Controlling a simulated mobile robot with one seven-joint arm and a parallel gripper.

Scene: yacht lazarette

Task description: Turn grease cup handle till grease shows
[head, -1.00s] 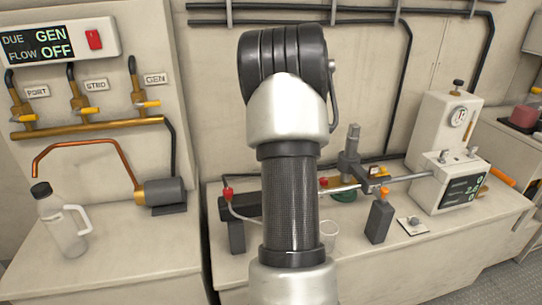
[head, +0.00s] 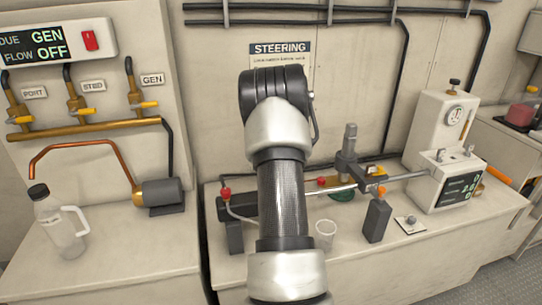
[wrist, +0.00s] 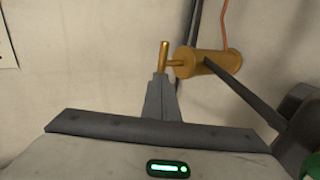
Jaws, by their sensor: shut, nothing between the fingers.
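In the wrist view, a brass cylinder (wrist: 206,64), which looks like the grease cup, lies on its side with a short stem and an upright brass crossbar handle (wrist: 164,58) at its left end. My gripper (wrist: 162,80) is shut and empty. Its fingertips overlap the handle's lower end in the picture; I cannot tell whether they touch it. No grease is visible on the cylinder. In the head view my arm hides my gripper, and I cannot clearly make out the cup there.
A dark bar (wrist: 240,90) runs diagonally past the cylinder, and a thin orange tube (wrist: 225,22) rises above it. A bottle (head: 58,225) stands on the left bench.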

